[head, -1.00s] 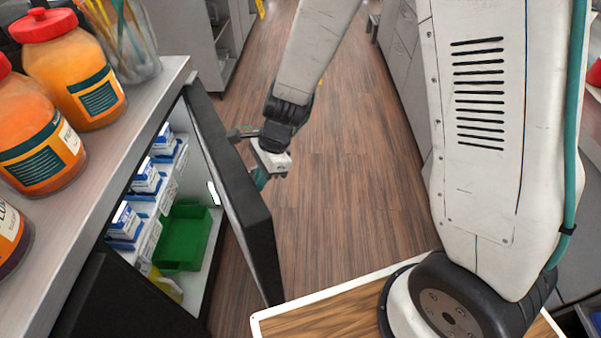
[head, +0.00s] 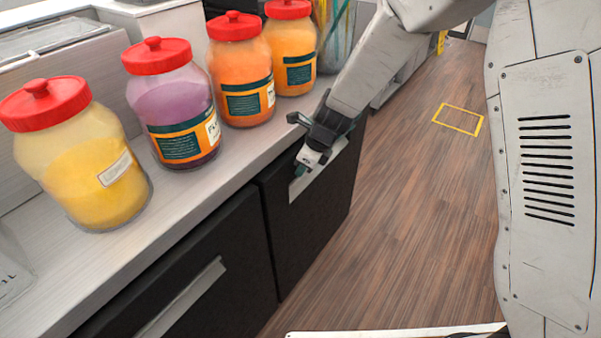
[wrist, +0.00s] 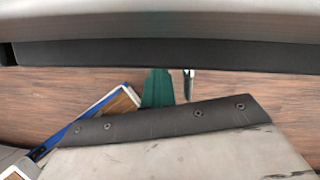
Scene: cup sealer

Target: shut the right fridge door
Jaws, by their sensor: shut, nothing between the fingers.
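The right fridge door (head: 290,235) is a dark panel with a pale handle strip near its top. In the head view it lies about flush with the cabinet front under the counter, and its inside is hidden. My gripper (head: 301,176) is shut and empty, in front of the door's upper part, over the handle strip. In the wrist view the teal fingers of my gripper (wrist: 170,85) reach up to the dark door band (wrist: 170,54). I cannot tell whether they touch it.
The left fridge door (head: 185,262) is shut beside it. On the counter (head: 238,165) above stand several red-lidded jars, with a purple one (head: 178,105) and a yellow one (head: 88,185) nearest. The wooden floor (head: 400,220) to the right is clear, with a yellow marked rectangle (head: 458,119).

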